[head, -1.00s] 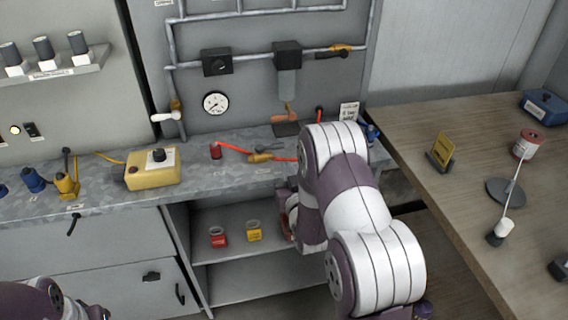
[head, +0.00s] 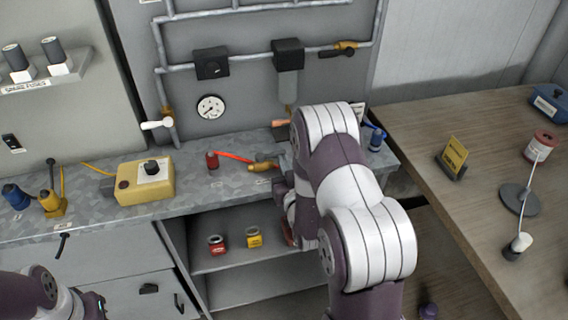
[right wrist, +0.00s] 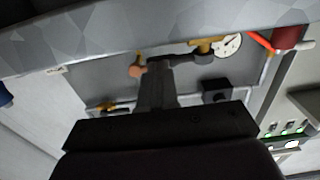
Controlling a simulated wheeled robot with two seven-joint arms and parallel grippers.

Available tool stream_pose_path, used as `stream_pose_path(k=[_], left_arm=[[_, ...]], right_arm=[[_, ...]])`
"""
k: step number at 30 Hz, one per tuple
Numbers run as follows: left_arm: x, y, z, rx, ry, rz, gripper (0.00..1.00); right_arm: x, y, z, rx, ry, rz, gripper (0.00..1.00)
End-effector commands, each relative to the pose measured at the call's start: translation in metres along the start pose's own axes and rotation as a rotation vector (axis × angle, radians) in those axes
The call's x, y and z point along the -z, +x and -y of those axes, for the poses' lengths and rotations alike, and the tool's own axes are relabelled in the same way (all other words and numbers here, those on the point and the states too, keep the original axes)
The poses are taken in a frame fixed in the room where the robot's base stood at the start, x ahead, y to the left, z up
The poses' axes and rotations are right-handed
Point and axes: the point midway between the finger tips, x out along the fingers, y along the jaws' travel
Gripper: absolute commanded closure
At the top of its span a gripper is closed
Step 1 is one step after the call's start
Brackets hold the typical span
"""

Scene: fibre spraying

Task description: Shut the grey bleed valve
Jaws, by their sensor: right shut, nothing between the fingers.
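The bleed valve has a brass body (head: 262,166) and lies on the metal counter at the end of a red hose. In the right wrist view its brass body (right wrist: 205,46) shows with a grey lever (right wrist: 190,59) beside it. My right gripper (right wrist: 157,62) is shut and empty, its dark fingertips close to the lever's end; I cannot tell if they touch. In the head view my right arm hides most of that gripper and the lever. My left arm enters at the bottom left, its fingers out of frame.
A yellow box with a black knob (head: 145,182) and a red fitting (head: 212,160) stand on the counter (head: 215,183). Red and yellow jars sit on the shelf below. A gauge (head: 210,108) and pipes are on the back panel. A wooden table (head: 420,130) is at right.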

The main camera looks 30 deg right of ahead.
Motion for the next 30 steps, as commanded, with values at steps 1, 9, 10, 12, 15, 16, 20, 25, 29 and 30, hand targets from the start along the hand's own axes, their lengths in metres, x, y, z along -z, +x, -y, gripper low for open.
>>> stream_pose_path(k=[1, 9, 10, 12, 15, 16, 20, 25, 29, 30], left_arm=[[0.0, 0.001, 0.0, 0.0, 0.0, 0.0, 1.0], [-0.001, 0.006, 0.0, 0.0, 0.0, 0.0, 1.0], [-0.001, 0.008, 0.0, 0.0, 0.0, 0.0, 1.0], [-0.001, 0.01, 0.0, 0.0, 0.0, 0.0, 1.0], [-0.002, 0.015, 0.0, 0.0, 0.0, 0.0, 1.0], [-0.002, 0.016, 0.0, 0.0, 0.0, 0.0, 1.0], [-0.002, 0.021, 0.0, 0.0, 0.0, 0.0, 1.0], [-0.003, 0.027, 0.0, 0.0, 0.0, 0.0, 1.0], [-0.004, 0.032, 0.0, 0.0, 0.0, 0.0, 1.0], [-0.004, 0.033, 0.0, 0.0, 0.0, 0.0, 1.0]], right_arm=[[0.0, 0.0, -0.001, 0.003, 0.0, -0.001, 1.0], [-0.001, 0.006, -0.006, 0.101, -0.001, -0.002, 1.0], [-0.001, 0.007, -0.008, 0.12, -0.001, -0.002, 1.0], [-0.001, 0.011, -0.01, 0.174, -0.001, -0.003, 1.0], [-0.002, 0.017, -0.013, 0.261, -0.003, -0.004, 1.0], [-0.002, 0.018, -0.012, 0.269, -0.002, -0.004, 1.0], [-0.002, 0.026, -0.013, 0.268, -0.002, -0.003, 1.0], [-0.002, 0.036, -0.015, 0.268, -0.002, -0.002, 1.0], [-0.001, 0.044, -0.015, 0.268, -0.001, -0.002, 1.0], [-0.001, 0.046, -0.015, 0.268, -0.001, -0.002, 1.0]])
